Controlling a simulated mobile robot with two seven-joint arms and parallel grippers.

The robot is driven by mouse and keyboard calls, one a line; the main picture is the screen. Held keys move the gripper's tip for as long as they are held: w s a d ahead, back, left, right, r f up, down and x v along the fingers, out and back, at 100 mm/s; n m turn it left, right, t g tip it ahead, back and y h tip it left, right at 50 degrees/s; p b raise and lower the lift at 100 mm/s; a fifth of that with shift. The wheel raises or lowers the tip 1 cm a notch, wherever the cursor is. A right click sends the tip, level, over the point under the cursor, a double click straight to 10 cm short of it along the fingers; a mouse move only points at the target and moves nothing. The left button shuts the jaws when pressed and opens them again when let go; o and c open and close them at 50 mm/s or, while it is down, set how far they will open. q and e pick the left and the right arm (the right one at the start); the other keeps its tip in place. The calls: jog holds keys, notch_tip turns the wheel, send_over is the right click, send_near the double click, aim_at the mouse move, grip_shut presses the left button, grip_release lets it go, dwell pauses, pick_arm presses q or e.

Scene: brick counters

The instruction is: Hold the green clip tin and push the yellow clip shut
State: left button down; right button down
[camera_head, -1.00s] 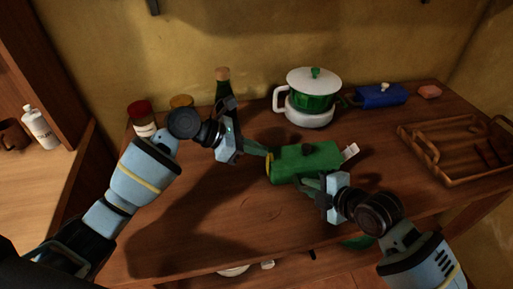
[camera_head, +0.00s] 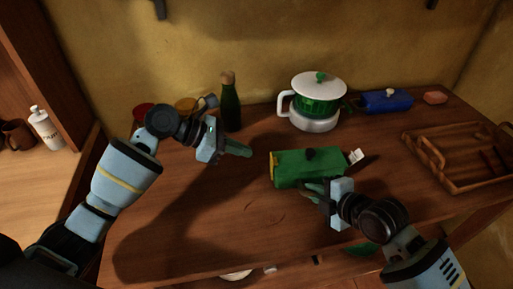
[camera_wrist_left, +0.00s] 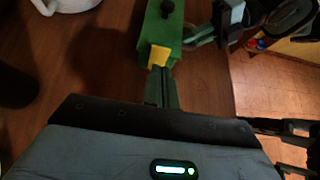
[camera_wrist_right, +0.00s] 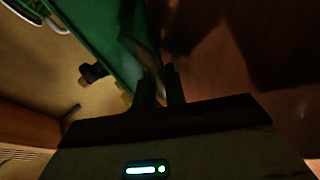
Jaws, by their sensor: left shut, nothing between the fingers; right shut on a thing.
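The green clip tin (camera_head: 305,167) lies on the wooden counter with a dark knob on top. It also shows in the left wrist view (camera_wrist_left: 160,25). The yellow clip (camera_head: 273,171) is at its left end and shows in the left wrist view (camera_wrist_left: 158,56); I cannot tell whether it is fully shut. My right gripper (camera_head: 312,190) is shut on the tin at its near side, apparently on a thin handle; the exact grip is unclear in the dark right wrist view (camera_wrist_right: 160,85). My left gripper (camera_head: 246,151) is shut and empty, left of the clip and apart from it.
A white-lidded green pot (camera_head: 317,95), a dark bottle (camera_head: 230,103) and red (camera_head: 143,112) and yellow-lidded jars stand behind. A blue box (camera_head: 387,101) is at the back right. A wooden tray (camera_head: 437,165) is at right. The counter's front left is clear.

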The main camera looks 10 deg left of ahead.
pick_arm(q)
jog(key=d+r+v, duration=0.1)
jog(key=r+v, duration=0.1)
jog(key=v, duration=0.7)
jog(key=shift+w, duration=0.3)
pick_arm(e)
jog(key=c, duration=1.4)
grip_release()
pick_arm(q)
jog(key=shift+f, duration=0.15)
pick_arm(e)
jog(key=shift+o, duration=0.2)
jog(key=shift+f, duration=0.1)
jog(key=shift+s+f, duration=0.1)
jog(key=shift+f, duration=0.05)
jog(key=shift+s+d, duration=0.1)
jog(key=shift+d, duration=0.05)
jog(key=shift+s+d, duration=0.15)
jog(key=shift+d, duration=0.05)
pick_arm(q)
jog(key=shift+d, duration=0.1)
pick_arm(e)
jog(key=v, duration=0.5)
jog(key=r+v, duration=0.1)
jog(key=v, duration=0.5)
jog(key=shift+r, duration=0.15)
